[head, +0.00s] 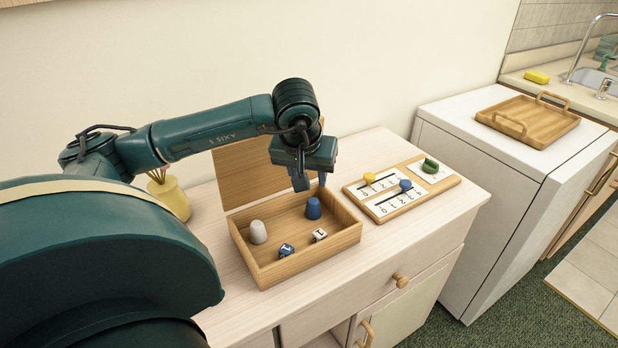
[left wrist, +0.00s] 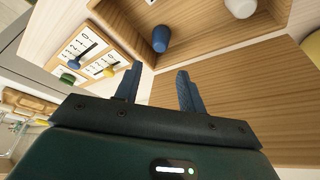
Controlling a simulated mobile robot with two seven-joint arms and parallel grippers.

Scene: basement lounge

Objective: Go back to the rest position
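My left gripper (head: 312,184) hangs above the back of an open wooden box (head: 300,268), fingers pointing down. In the left wrist view its two fingers (left wrist: 158,80) stand apart with nothing between them. A blue cup (head: 313,209) stands in the box just below the gripper, apart from it; it also shows in the left wrist view (left wrist: 161,39). A white cup (head: 258,232), a blue die (head: 286,250) and a white die (head: 319,235) are in the box too. My right gripper is in neither view.
The box's raised lid (head: 240,170) stands behind it. A wooden score board (head: 447,187) with yellow, blue and green pieces lies to the right on the cabinet top (head: 390,150). A yellow vase (head: 172,198) is behind my arm. A wooden tray (head: 528,120) sits on a white appliance.

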